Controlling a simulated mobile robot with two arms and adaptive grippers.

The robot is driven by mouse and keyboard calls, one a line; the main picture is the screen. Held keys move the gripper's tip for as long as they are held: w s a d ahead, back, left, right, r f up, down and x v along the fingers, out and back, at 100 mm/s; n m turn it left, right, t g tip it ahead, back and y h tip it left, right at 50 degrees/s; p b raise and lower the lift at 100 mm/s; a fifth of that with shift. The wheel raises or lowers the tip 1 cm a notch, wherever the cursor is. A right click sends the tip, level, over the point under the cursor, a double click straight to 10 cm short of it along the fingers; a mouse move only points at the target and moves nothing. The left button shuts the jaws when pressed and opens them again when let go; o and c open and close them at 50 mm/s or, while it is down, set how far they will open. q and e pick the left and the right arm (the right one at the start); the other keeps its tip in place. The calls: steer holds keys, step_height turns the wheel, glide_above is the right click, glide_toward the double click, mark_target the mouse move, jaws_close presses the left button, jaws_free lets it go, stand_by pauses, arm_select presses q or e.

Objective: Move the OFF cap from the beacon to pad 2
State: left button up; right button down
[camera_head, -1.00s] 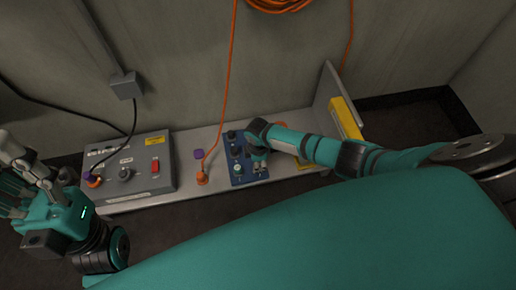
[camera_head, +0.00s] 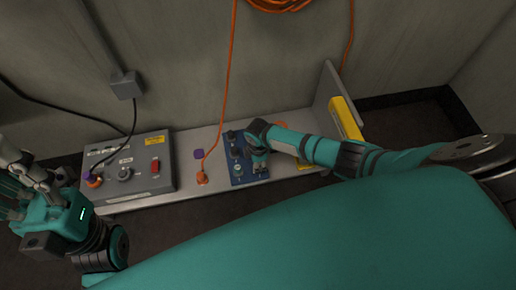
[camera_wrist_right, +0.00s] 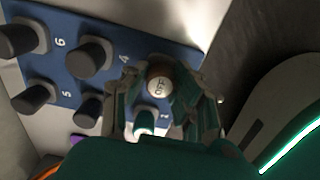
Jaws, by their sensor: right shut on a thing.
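My right gripper (camera_head: 258,163) is shut on the round OFF cap (camera_wrist_right: 159,84); the fingers stand on both sides of it in the right wrist view. The cap's lettered top faces the wrist camera. The gripper is over the front right part of the blue numbered board (camera_head: 234,148), where pad 2 is hidden or too small to make out. I cannot tell whether the cap touches the board. A pale teal piece (camera_wrist_right: 145,122) stands close to the cap. I cannot pick out the beacon. My left gripper (camera_head: 22,185) is at the left edge, empty, its fingers apart.
Dark caps (camera_wrist_right: 90,56) stand on the board by numbers 4, 5 and 6. A grey control box (camera_head: 150,182) with a red switch is at the left of the shelf (camera_head: 192,190). An orange plug (camera_head: 202,178) with its cable stands between box and board. A yellow block (camera_head: 345,118) is at right.

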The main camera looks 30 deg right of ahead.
steer(key=c, duration=1)
jaws_free()
step_height(320, 180, up, 12)
steer(key=shift+r, duration=0.1)
